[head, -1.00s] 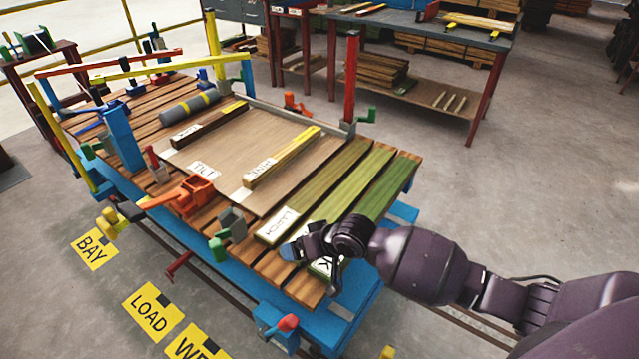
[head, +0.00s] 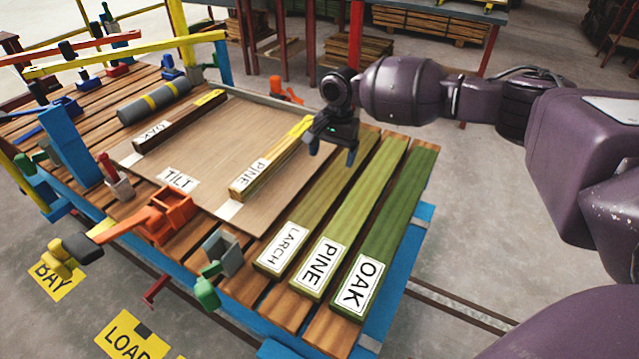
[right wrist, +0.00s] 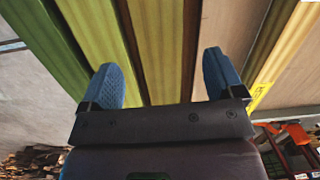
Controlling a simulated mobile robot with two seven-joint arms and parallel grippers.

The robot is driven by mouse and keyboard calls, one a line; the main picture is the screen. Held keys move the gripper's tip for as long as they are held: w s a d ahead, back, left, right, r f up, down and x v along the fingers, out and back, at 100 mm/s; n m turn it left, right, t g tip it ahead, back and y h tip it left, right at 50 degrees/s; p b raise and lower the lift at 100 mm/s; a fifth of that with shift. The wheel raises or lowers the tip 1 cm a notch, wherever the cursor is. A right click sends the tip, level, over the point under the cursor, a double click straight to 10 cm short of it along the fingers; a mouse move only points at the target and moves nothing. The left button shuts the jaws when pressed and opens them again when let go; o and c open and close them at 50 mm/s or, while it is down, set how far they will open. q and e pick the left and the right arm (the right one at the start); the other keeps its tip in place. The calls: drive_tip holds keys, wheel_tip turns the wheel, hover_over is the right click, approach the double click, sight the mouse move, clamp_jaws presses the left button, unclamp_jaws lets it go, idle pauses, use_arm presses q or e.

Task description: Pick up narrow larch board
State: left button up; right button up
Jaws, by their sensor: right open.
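The narrow larch board (head: 312,212) lies flat on the slatted deck, its LARCH label at the near end. It is greenish and the leftmost of three boards side by side. My right gripper (head: 332,150) is open and empty over the board's far part. In the right wrist view the larch board (right wrist: 158,45) runs between the two blue fingers of the gripper (right wrist: 165,82), with no visible grip on it. The fingers' exact height above the board is hard to tell. My left gripper is not in view.
Close to the right lie a pine board (head: 345,220) and an oak board (head: 385,235). To the left, a tilt panel (head: 205,160) holds another pine board (head: 265,165) and a dark oak board (head: 180,122). An orange clamp (head: 165,215) and grey bracket (head: 222,252) stand near the front.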

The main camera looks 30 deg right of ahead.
drive_tip(key=w+d+m, duration=0.1)
drive_tip(key=b, duration=0.2)
hover_over(330, 185)
drive_tip(key=w+d, duration=0.1)
drive_tip(key=d, duration=0.1)
drive_tip(key=f, duration=0.4)
drive_tip(key=shift+w+a, duration=0.1)
drive_tip(key=shift+a, duration=0.1)
drive_tip(key=shift+a+f, duration=0.1)
drive_tip(key=shift+f, duration=0.4)
drive_tip(key=f, duration=0.1)
drive_tip(key=f+b, duration=0.1)
drive_tip(key=s+a+f, duration=0.1)
drive_tip(key=f, duration=0.1)
drive_tip(key=shift+s+a, duration=0.1)
drive_tip(key=shift+f+b, duration=0.25)
drive_tip(key=shift+b, duration=0.1)
drive_tip(key=shift+r, duration=0.1)
drive_tip(key=c, duration=0.9)
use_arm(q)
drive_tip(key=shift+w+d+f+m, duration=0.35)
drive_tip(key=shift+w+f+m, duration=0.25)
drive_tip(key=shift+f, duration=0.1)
use_arm(e)
drive_tip(key=shift+c, duration=0.9)
drive_tip(key=shift+r, duration=0.1)
